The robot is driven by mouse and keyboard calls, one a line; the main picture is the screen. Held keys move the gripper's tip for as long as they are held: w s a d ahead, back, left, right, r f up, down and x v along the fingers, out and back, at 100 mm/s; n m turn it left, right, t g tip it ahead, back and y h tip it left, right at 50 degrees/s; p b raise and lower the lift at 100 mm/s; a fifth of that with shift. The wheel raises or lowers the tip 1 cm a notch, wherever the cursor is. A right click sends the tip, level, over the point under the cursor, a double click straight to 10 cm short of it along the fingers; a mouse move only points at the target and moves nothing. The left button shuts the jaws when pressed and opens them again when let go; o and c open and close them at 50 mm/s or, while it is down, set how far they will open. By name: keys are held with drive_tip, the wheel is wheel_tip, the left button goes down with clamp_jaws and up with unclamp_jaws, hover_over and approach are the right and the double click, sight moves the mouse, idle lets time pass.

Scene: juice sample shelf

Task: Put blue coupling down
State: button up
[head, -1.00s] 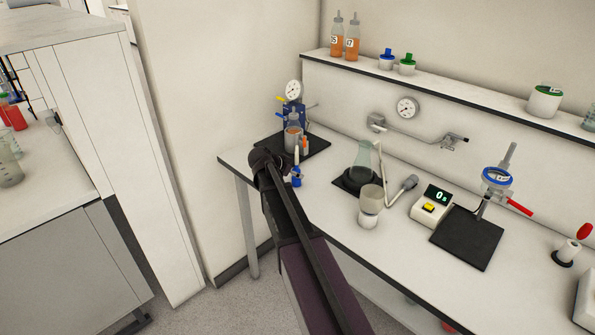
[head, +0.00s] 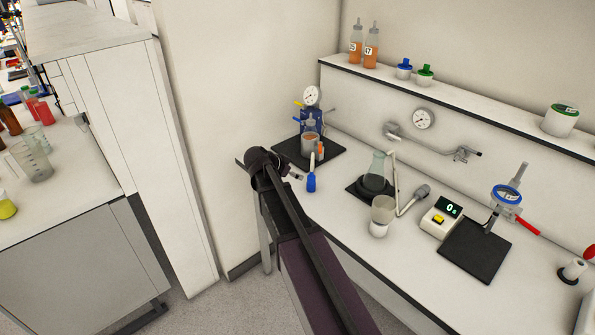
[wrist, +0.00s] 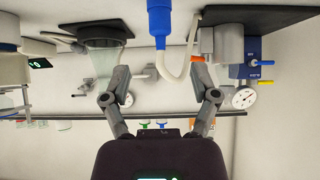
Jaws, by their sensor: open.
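The blue coupling (head: 311,184) stands upright on the white bench near its left end, with a pale hose rising from its top. In the wrist view the blue coupling (wrist: 159,20) is at the top centre, the pale hose curving from it. My gripper (head: 292,172) is just left of the coupling in the head view. In the wrist view my gripper (wrist: 163,80) is open, its two fingers apart with nothing gripped between them. The coupling is beyond the fingertips, apart from them.
Behind the coupling, a blue pump with a gauge (head: 311,97) and a container stand on a black mat (head: 331,153). To the right are a glass flask (head: 375,172), a filter cup (head: 382,214) and a timer (head: 440,218). A shelf (head: 470,100) runs along the wall above.

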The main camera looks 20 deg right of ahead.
drive_tip(key=shift+s, duration=0.1)
idle(0.6)
drive_tip(key=s+a+f+n+g+y, duration=0.1)
drive_tip(key=s+a+f+n+y, duration=0.1)
drive_tip(key=s, duration=0.5)
drive_tip(key=s+a+f+n+g+y, duration=0.1)
drive_tip(key=s+a+f+n+y, duration=0.1)
drive_tip(key=s+a+n+y, duration=0.2)
drive_tip(key=s+a+f+n+g+y, duration=0.1)
drive_tip(key=s+a+f+n+y, duration=0.1)
drive_tip(key=s+a+n, duration=0.6)
drive_tip(key=s+y, duration=0.1)
drive_tip(key=s, duration=0.3)
